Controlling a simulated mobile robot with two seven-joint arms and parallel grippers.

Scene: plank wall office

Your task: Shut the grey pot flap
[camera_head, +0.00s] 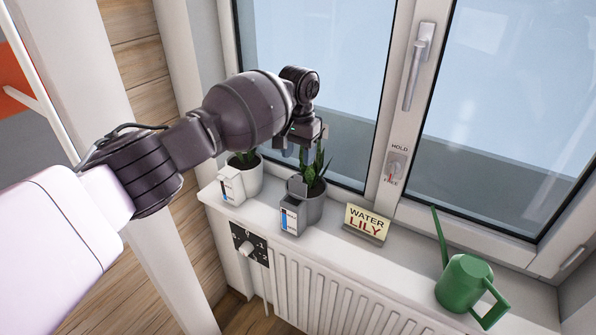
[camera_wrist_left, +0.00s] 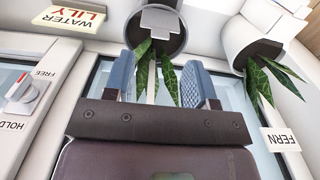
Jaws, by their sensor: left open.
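The grey pot (camera_head: 314,208) stands on the white windowsill with a spiky green plant in it. A small box (camera_head: 290,217) with a grey top and a blue-marked label is on its front. In the left wrist view the grey pot (camera_wrist_left: 138,39) is at the top, with a pale grey plate (camera_wrist_left: 158,20) at its rim; I cannot tell surely how far the flap is open. My left gripper (camera_head: 299,150) is open and empty above the grey pot, around the level of the leaves. Its two fingers (camera_wrist_left: 160,80) are apart, with leaves beyond them. My right gripper is not in view.
A white pot (camera_head: 252,181) with a white box (camera_head: 231,187) stands left of the grey one. A WATER LILY sign (camera_head: 367,221) and a green watering can (camera_head: 464,285) are to the right. The window handle (camera_head: 417,65) and a HOLD/FREE knob (camera_head: 396,170) are behind. A radiator (camera_head: 340,300) is below.

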